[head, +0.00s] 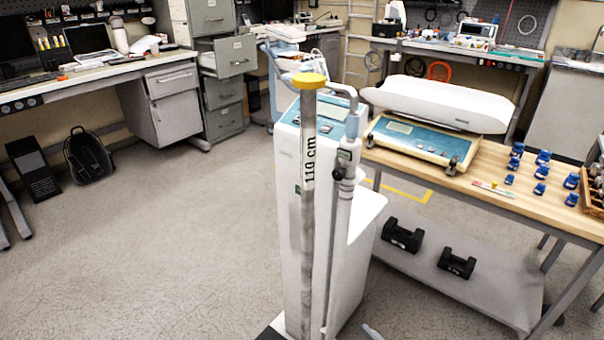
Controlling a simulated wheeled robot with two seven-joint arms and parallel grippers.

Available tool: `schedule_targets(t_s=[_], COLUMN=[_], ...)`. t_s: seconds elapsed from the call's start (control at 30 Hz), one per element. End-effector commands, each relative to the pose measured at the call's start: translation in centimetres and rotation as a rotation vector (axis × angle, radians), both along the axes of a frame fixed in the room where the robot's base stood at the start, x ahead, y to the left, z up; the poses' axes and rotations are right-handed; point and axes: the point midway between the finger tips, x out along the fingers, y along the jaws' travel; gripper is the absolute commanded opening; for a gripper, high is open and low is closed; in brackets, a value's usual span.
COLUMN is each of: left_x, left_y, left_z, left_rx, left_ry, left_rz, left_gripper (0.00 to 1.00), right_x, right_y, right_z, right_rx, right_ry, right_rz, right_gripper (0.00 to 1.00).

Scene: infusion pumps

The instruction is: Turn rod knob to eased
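A small dark knob (338,173) sits on the side of a grey measuring rod (336,235) that rises along a white column scale (289,190). I cannot tell from here whether the knob is tight or eased. A thicker grey pole (308,225) with a yellow cap (310,80) and a "110 cm" label stands just left of the rod and hides part of the scale. Neither of my grippers can be made out. A small pale shape at the bottom edge is too cut off to identify.
A wooden-topped table (520,212) on the right holds a baby scale (425,138) and several blue weights (540,188). Two black weights, one a dark block (402,234), lie on its lower shelf (470,285). The floor to the left (170,230) is clear.

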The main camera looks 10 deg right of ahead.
Motion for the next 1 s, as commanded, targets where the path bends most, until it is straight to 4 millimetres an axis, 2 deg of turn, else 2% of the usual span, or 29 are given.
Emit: schedule_targets(t_s=[0.03,0.07,0.1,0.2,0.3,0.33,0.43,0.53,0.63,0.73,0.8,0.9,1.0], left_x=[0.1,0.1,0.2,0.4,0.4,0.4,0.3,0.1,0.1,0.1,0.1,0.1,0.1], left_y=[0.0,0.0,0.0,0.0,0.0,0.1,0.1,0.1,0.1,0.1,0.2,0.2,0.2], left_z=[0.2,0.2,0.3,0.6,0.7,0.7,0.5,0.4,0.3,0.4,0.4,0.5,0.1], left_rx=[0.001,0.001,0.003,0.005,0.007,0.009,0.012,0.015,0.017,0.019,0.02,0.021,0.022], left_ry=[-0.002,-0.003,-0.005,-0.01,-0.01,-0.009,-0.003,0.003,0.006,0.005,0.005,0.004,0.004], left_rz=[-0.001,0.0,-0.001,-0.001,-0.001,-0.002,-0.003,-0.003,-0.003,-0.004,-0.005,-0.006,-0.007], left_gripper=[0.36,0.36,0.36,0.36,0.36,0.36,0.36,0.36,0.36,0.36,0.36,0.36,0.36], right_x=[2.0,3.0,4.2,5.3,4.5,4.1,3.3,3.7,5.3,6.8,7.4,7.9,8.2], right_y=[-1.0,-1.4,-1.6,-0.5,2.1,2.9,4.8,4.5,1.9,-1.8,-4.1,-6.4,-7.5], right_z=[3.6,6.0,9.4,17.7,23.1,24.1,25.3,24.6,23.9,24.1,24.6,25.3,25.5], right_rx=[-0.047,-0.075,-0.118,-0.246,-0.408,-0.466,-0.691,-0.952,-1.191,-1.363,-1.439,-1.497,-1.518], right_ry=[-0.142,-0.238,-0.373,-0.695,-0.925,-0.97,-1.026,-0.939,-0.757,-0.563,-0.455,-0.351,-0.307], right_rz=[0.005,0.013,0.041,0.179,0.392,0.465,0.697,0.863,0.912,0.862,0.802,0.726,0.686], right_gripper=[0.45,0.45,0.45,0.45,0.45,0.45,0.45,0.45,0.45,0.45,0.45,0.45,0.45])
